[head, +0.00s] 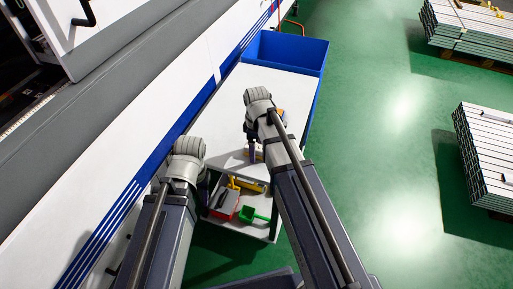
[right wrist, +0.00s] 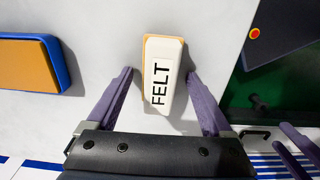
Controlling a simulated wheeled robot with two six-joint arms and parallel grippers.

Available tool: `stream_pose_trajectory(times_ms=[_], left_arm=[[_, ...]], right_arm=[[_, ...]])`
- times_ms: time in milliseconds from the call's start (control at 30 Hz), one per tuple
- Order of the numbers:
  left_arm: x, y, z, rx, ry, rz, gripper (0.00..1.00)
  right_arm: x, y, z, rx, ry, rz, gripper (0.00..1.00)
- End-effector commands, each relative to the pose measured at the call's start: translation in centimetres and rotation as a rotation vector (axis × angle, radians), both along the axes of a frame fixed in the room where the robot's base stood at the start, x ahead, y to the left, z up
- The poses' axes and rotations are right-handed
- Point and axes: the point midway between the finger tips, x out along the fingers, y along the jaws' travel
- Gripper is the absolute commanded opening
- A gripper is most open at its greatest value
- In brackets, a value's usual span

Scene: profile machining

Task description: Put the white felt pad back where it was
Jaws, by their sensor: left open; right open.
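The white felt pad (right wrist: 162,75), a narrow block lettered FELT with a tan layer along its edge, lies on the pale worktop (right wrist: 100,30) in the right wrist view. My right gripper (right wrist: 160,76) is open, with one purple finger on each side of the pad and gaps between. In the head view my right gripper (head: 254,153) is low over the bench, and the pad is too small to tell there. My left gripper (head: 204,190) is mostly hidden by its own wrist in the head view; its purple fingers show apart at the right wrist view's lower right.
A blue tray with an orange pad (right wrist: 25,65) lies left of the felt pad in the right wrist view. The worktop's middle (head: 215,125) is clear.

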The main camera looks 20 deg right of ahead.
Motion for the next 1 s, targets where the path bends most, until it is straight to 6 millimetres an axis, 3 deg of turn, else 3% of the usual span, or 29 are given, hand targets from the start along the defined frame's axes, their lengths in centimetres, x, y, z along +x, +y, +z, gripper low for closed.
stream_pose_trajectory(times_ms=[367,1000], left_arm=[[0.0,0.0,2.6,0.000,0.000,0.000,0.50],[0.0,0.0,11.8,0.000,0.000,0.001,0.50]], right_arm=[[0.0,0.0,2.6,0.000,0.000,0.000,0.85],[0.0,0.0,11.8,0.000,0.000,0.000,0.85]])
